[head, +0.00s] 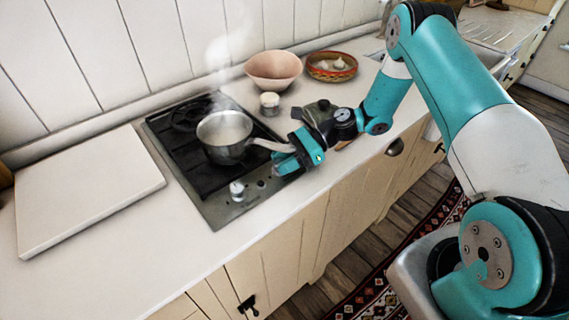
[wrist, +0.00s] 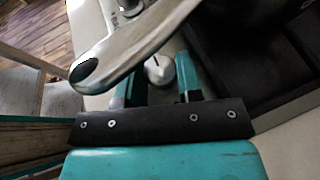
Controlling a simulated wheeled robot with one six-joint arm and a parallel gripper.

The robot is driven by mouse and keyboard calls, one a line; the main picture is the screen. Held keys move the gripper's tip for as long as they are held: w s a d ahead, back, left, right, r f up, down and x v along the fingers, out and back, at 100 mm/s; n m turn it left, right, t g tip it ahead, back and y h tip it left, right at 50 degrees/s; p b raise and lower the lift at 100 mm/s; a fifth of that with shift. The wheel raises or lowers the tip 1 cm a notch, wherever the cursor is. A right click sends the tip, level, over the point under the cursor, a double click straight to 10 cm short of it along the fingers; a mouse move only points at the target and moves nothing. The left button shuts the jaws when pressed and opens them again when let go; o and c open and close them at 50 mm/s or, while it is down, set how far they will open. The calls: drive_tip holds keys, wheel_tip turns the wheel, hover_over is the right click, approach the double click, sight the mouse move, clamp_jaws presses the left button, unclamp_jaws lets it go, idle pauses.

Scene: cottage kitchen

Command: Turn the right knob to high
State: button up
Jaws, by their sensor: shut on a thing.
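The right knob (wrist: 161,72) is a pale metal knob with a short dark pointer line, seen in the wrist view. My gripper (wrist: 156,80) has one finger on each side of it and is shut on it. In the head view my gripper (head: 279,164) covers the right knob at the front right of the black hob (head: 191,178). The other knob (head: 237,188) stands uncovered to the left. It also shows at the top of the wrist view (wrist: 130,6). The pan handle crosses in front of my fingertips in the wrist view. I cannot read the knob's setting.
A steaming saucepan (head: 224,150) sits on the hob, its handle (head: 272,145) reaching right, close over my gripper. A small jar (head: 270,104), a pink bowl (head: 273,84) and a patterned bowl (head: 331,66) stand behind. A white board (head: 87,188) lies left. The front counter strip is clear.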

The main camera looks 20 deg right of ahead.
drive_tip(key=o, duration=0.9)
drive_tip(key=shift+d, duration=0.1)
drive_tip(key=b+v, duration=0.2)
drive_tip(key=v, duration=1.5)
drive_tip(key=shift+d+r+b, duration=0.1)
drive_tip(key=shift+d+b, duration=0.05)
drive_tip(key=shift+b, duration=0.2)
drive_tip(key=s+a+r+n+g+h, duration=0.1)
drive_tip(key=s+a+r+n+h, duration=0.1)
drive_tip(key=a+r+n, duration=0.5)
drive_tip(key=s+a+r+n+g+h, duration=0.1)
drive_tip(key=s+a+r+n+h, duration=0.3)
drive_tip(key=a, duration=0.4)
drive_tip(key=s+a+r+n+h, duration=0.1)
drive_tip(key=s+a+n, duration=0.1)
drive_tip(key=s+n, duration=0.2)
drive_tip(key=s+a+r+n+t+h, duration=0.1)
drive_tip(key=s+a+r+n, duration=0.1)
drive_tip(key=s+n, duration=0.3)
drive_tip(key=s+a+r+n+t+h, duration=0.1)
drive_tip(key=s+n, duration=0.4)
drive_tip(key=s, duration=0.5)
drive_tip(key=shift+s+a+r, duration=0.15)
drive_tip(key=shift+a+r, duration=0.3)
drive_tip(key=shift+r, duration=0.15)
